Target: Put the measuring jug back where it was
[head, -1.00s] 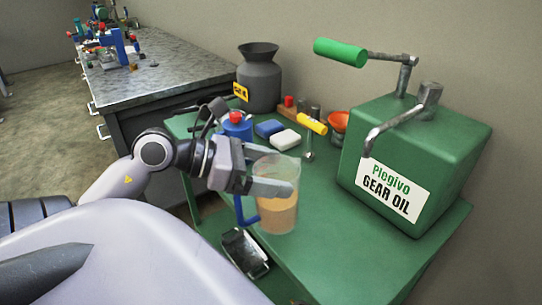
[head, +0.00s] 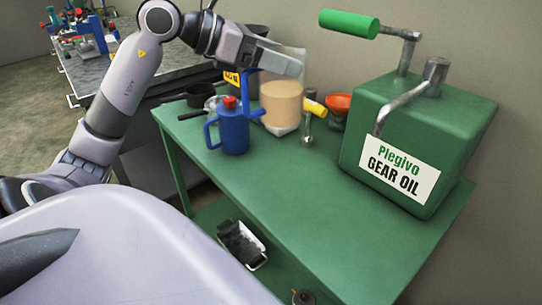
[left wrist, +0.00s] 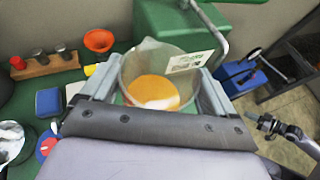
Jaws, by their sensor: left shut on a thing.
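The measuring jug (head: 282,102) is clear, with tan liquid inside and a blue handle on its left side. My left gripper (head: 272,62) is shut on the jug near its rim, at the back of the green table. The jug looks upright; I cannot tell whether its base is above the table or touching something. In the left wrist view the jug (left wrist: 158,72) sits between the two fingers (left wrist: 155,98), with orange liquid inside. My right gripper is not in view.
A blue can with a red cap (head: 233,132) stands in front of the jug. A yellow-handled tool (head: 314,107) and orange funnel (head: 338,103) are to its right. The green gear oil tank (head: 420,135) with its crank stands further right. The table's front (head: 300,205) is clear.

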